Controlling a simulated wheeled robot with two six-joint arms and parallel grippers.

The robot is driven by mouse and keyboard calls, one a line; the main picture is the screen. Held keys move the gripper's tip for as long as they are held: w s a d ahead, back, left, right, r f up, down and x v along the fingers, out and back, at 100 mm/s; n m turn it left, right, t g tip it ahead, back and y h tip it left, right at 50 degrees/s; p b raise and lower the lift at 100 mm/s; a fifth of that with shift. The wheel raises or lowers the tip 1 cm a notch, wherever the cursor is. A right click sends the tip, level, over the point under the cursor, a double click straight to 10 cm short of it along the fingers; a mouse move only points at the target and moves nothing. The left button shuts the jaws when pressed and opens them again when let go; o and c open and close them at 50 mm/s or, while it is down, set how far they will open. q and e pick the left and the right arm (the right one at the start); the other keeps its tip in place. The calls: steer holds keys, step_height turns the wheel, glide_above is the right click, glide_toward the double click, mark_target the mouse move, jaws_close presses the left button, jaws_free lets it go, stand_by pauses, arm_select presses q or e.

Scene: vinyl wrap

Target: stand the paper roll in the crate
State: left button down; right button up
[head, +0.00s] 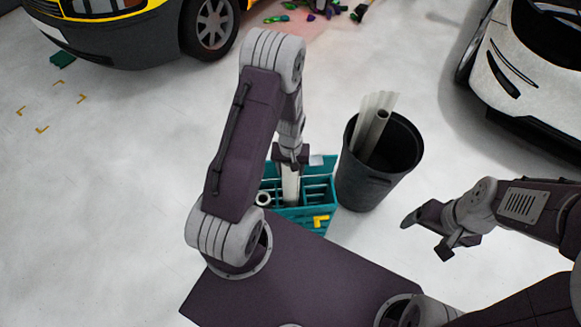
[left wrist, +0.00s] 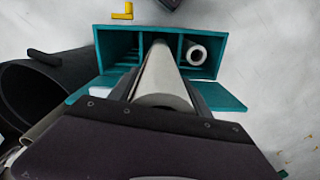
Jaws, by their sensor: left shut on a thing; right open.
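The teal crate (head: 296,213) stands on the floor past my base and has several compartments. It also shows in the left wrist view (left wrist: 224,96). My left gripper (head: 291,160) is shut on a white paper roll (head: 290,186), held about upright over the crate. In the left wrist view the roll (left wrist: 160,75) runs down between two dividers, lined up with the middle compartment. Its lower end is hidden, so I cannot tell whether it touches the bottom. My right gripper (head: 427,237) is open and empty, well to the right of the crate.
Another white roll (head: 263,199) stands in a side compartment. A black bin (head: 375,183) with rolls in it stands close right of the crate. A yellow-black car (head: 120,35) and a white car (head: 510,75) are farther off.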

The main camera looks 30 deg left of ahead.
arm_select(q)
step_height(320, 180, down, 19)
steer(key=b, duration=1.3)
steer(key=shift+f, duration=0.15)
steer(key=shift+c, duration=2.1)
jaws_free()
step_height(320, 180, up, 9)
steer(key=shift+r+p, duration=0.1)
steer(key=shift+p, duration=1.15)
